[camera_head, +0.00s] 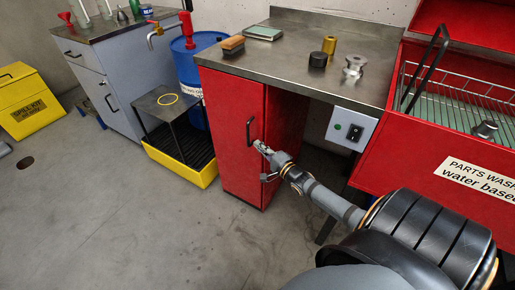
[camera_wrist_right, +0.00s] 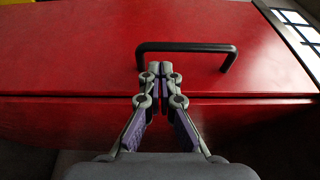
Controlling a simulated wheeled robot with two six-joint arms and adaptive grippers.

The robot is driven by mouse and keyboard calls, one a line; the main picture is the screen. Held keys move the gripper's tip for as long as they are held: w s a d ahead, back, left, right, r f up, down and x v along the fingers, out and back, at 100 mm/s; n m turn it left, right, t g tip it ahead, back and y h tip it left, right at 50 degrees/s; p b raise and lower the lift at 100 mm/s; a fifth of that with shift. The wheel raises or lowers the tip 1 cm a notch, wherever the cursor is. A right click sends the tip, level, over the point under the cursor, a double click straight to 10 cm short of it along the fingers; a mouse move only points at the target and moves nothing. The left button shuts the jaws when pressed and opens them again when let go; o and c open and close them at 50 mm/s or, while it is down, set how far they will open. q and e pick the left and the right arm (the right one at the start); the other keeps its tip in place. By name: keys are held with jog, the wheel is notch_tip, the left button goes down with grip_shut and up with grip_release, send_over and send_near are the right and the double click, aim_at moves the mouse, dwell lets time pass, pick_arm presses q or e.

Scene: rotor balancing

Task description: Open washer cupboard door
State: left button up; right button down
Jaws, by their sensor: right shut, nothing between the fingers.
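The red washer cupboard (camera_head: 285,125) stands under the metal bench. Its red door (camera_head: 228,125) carries a black bar handle (camera_head: 250,132) near one edge and looks closed. In the right wrist view the handle (camera_wrist_right: 187,46) stands out from the red door panel (camera_wrist_right: 70,50), with a seam running below it. My right gripper (camera_head: 262,148) is shut and empty beside the handle. In the right wrist view its fingertips (camera_wrist_right: 159,68) lie between the handle's two legs, nearer the left one. I cannot tell whether they touch the bar. My left gripper is not in view.
The metal bench (camera_head: 290,55) holds a brush, a book and small metal parts. A yellow spill tray (camera_head: 180,168) with a black stand sits left of the cupboard. The red parts washer (camera_head: 420,150) is at right. Floor in front of the door is clear.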

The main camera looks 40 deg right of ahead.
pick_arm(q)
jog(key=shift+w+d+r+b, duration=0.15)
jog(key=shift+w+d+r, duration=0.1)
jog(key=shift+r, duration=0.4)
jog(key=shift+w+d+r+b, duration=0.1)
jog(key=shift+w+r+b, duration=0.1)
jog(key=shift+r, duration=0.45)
pick_arm(e)
jog(key=shift+w, duration=0.75)
